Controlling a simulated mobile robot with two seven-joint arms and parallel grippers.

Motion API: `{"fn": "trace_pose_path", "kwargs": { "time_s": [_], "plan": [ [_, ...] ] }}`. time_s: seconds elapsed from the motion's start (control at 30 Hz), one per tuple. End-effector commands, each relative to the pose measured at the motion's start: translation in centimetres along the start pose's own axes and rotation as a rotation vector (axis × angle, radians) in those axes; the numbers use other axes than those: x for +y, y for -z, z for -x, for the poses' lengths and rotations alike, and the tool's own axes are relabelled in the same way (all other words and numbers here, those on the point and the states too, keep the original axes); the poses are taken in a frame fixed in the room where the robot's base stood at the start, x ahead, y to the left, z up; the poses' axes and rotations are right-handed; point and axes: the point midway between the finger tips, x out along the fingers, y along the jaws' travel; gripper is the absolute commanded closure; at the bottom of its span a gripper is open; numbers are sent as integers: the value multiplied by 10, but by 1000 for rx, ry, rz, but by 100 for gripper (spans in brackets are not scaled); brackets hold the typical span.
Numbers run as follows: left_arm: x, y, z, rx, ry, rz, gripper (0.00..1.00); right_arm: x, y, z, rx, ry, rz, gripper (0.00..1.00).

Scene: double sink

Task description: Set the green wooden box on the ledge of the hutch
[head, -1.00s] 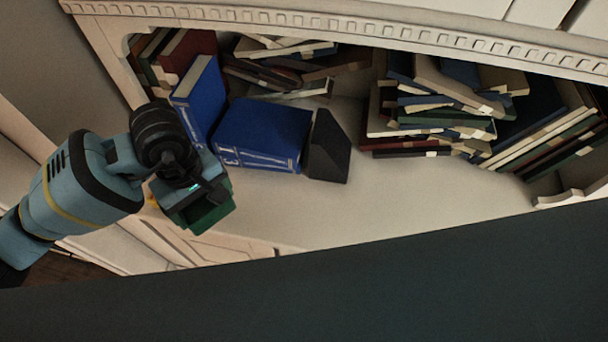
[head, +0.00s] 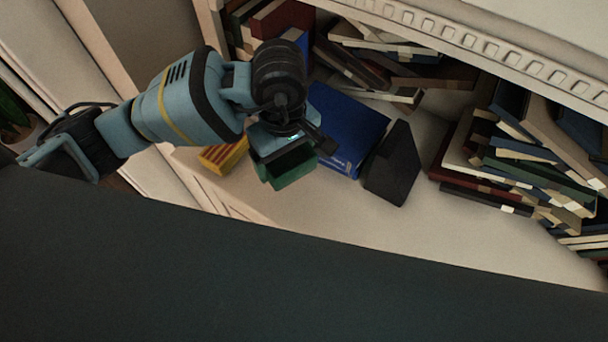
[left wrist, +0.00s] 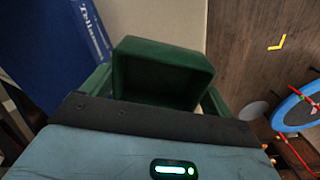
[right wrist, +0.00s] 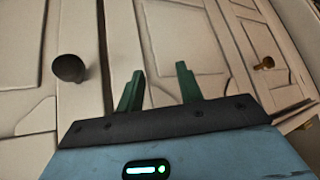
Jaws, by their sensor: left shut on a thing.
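The green wooden box (head: 290,168) is held in my left gripper (head: 287,150), seen in the head view in front of the blue book. In the left wrist view the box (left wrist: 160,75) sits between the two green fingers, its open side facing the camera. The ledge of the hutch (head: 330,220) is the cream surface around and behind it; I cannot tell whether the box touches it. My right gripper (right wrist: 158,88) shows in the right wrist view, fingers apart and empty, in front of cream cabinet doors.
A blue book (head: 345,125) and a black wedge-shaped object (head: 393,165) stand near the held box. Book piles (head: 520,150) fill the right and back. A yellow striped object (head: 223,155) lies left of the gripper.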

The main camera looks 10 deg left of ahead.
Motion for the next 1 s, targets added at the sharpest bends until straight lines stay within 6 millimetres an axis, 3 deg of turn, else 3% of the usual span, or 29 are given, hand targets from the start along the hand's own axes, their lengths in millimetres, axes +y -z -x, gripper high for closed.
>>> {"fn": "trace_pose_path", "kwargs": {
  "time_s": [0.23,0.57,0.8,1.0],
  "plan": [
    [-1,0,-40,-2,2,1,40,2,-4,1,-9,0,5,64],
    [0,0,-52,-1,1,0,40,3,0,-1,-1,-2,7,64],
    [-1,-1,-82,-2,3,0,40,3,5,-2,11,-2,8,64],
    [0,0,-84,1,-1,0,40,3,6,-2,12,-3,8,64]
  ]
}}
